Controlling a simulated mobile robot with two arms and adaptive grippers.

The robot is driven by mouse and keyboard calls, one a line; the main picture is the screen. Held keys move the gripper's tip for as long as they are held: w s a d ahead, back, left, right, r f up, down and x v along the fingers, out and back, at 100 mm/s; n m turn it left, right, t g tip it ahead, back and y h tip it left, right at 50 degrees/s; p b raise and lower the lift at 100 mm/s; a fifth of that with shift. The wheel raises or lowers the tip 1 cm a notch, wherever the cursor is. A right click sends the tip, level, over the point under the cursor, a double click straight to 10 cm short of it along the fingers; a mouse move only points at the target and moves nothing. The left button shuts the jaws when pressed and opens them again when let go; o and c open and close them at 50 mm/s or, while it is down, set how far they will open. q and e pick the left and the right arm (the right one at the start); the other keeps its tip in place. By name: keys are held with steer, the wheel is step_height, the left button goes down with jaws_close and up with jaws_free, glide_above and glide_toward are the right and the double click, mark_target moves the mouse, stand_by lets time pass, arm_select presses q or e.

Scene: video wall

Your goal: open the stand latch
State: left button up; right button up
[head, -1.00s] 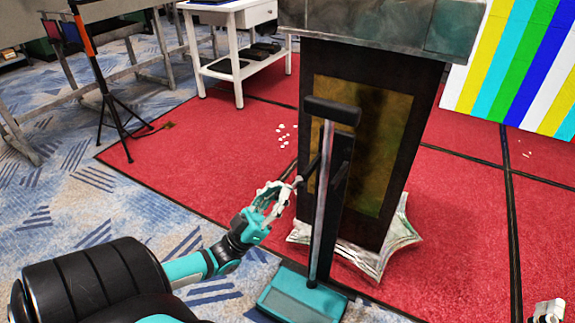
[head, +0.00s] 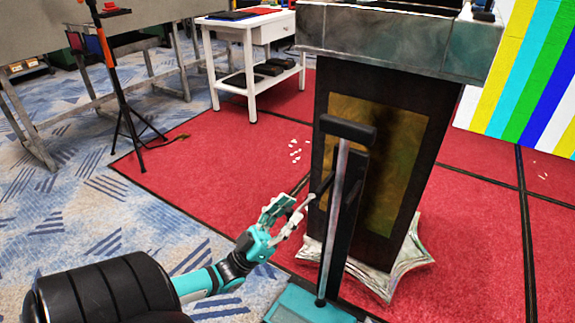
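The stand (head: 336,225) is an upright grey and black post with a black crossbar on top and a teal base (head: 306,308) at the bottom edge. A short dark lever (head: 325,186), which looks like the latch, juts from the post's left side, slanting down to the left. My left gripper (head: 298,203) is just left of and slightly below the lever's end, with its fingers apart. One fingertip is very near the lever's end; I cannot tell whether they touch. My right gripper is not in view.
A dark lectern (head: 395,95) with a pale flared foot (head: 405,262) stands close behind the stand. A white side table (head: 252,75), a black tripod (head: 135,135) and a grey table (head: 75,45) are further back. Red carpet (head: 230,150) left of the stand is mostly clear.

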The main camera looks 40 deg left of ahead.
arm_select(q)
steer(key=shift+w+r, duration=0.1)
steer(key=v, duration=1.2)
stand_by(0.4)
